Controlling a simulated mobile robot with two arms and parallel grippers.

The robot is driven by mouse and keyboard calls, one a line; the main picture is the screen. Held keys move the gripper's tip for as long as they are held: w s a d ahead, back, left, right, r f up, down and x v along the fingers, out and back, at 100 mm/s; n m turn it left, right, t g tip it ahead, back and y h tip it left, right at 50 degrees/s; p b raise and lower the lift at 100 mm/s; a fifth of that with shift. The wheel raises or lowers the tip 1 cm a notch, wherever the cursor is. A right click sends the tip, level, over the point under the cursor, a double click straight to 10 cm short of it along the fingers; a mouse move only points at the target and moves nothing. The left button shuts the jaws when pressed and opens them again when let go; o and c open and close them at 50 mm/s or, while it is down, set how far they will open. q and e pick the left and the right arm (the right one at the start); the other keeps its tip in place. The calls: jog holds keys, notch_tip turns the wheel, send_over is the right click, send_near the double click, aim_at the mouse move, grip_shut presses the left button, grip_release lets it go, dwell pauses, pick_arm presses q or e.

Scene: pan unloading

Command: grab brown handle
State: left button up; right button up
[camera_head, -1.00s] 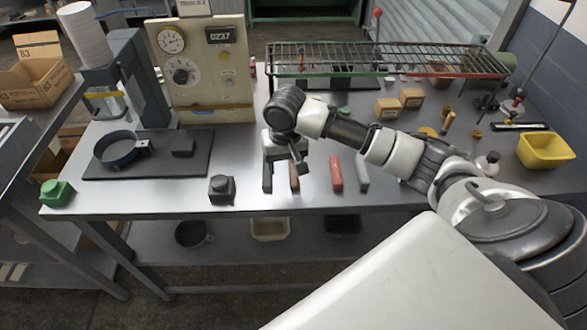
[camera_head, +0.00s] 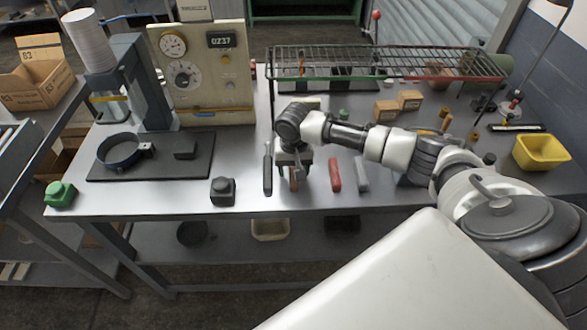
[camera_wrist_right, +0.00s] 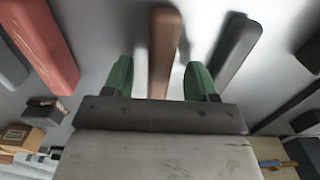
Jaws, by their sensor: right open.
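The brown handle (camera_wrist_right: 163,45) shows in the right wrist view as a long bar between the two green fingertips. My right gripper (camera_wrist_right: 160,78) is open, with one finger on each side of the handle and a gap visible on both sides. In the head view my right gripper (camera_head: 293,173) hangs over the table's front part and hides most of the brown handle. I cannot tell how high the fingertips are above the table. My left gripper is not in view.
A black handle (camera_head: 268,172) lies close left of the gripper. A red handle (camera_head: 334,175) and a grey handle (camera_head: 361,173) lie to its right. A wire rack (camera_head: 390,62) stands behind. A dark block (camera_head: 223,191) sits near the front edge (camera_head: 200,214).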

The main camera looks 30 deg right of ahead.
jog(key=shift+f, duration=0.45)
jog(key=c, duration=1)
jog(key=shift+r, duration=0.15)
